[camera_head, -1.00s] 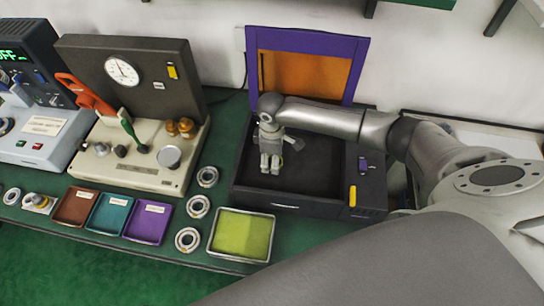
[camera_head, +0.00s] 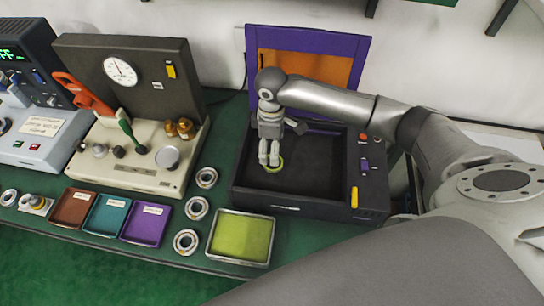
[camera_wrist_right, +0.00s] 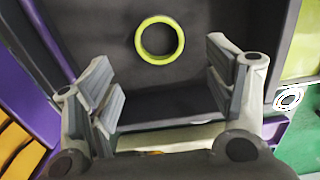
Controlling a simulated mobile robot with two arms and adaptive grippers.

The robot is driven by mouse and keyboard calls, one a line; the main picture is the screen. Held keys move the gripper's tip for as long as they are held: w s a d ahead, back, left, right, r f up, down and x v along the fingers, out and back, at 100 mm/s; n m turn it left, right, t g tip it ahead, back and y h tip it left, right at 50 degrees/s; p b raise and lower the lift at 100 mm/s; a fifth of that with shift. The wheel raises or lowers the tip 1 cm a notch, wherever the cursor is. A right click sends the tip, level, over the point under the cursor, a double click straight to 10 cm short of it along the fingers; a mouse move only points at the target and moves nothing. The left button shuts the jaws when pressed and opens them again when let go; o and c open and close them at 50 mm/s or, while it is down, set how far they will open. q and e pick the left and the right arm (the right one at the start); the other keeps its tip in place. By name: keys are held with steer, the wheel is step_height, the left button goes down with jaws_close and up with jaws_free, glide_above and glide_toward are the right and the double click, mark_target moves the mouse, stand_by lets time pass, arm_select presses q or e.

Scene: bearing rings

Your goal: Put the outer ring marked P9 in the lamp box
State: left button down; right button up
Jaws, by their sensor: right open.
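The lamp box is the black open box (camera_head: 320,165) with a raised purple lid. A yellow-green ring (camera_head: 272,171) lies inside it, near the front left; it also shows in the right wrist view (camera_wrist_right: 160,61). I cannot read any mark on it. My right gripper (camera_head: 268,162) is over the box, just above the ring. In the right wrist view its fingers (camera_wrist_right: 160,70) are spread wide, empty and apart from the ring. The fingers partly hide the ring in the head view. My left gripper is not in view.
Several metal rings (camera_head: 196,213) lie on the green bench left of the box. A yellow-green tray (camera_head: 208,246) and brown, teal and purple trays (camera_head: 144,243) stand at the front. A gauge device (camera_head: 130,175) stands at the left. Buttons line the box's right side.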

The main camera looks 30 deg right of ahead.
step_height(320, 180, up, 5)
steer(key=shift+r+b, duration=0.15)
steer(key=shift+b, duration=0.3)
stand_by(0.3)
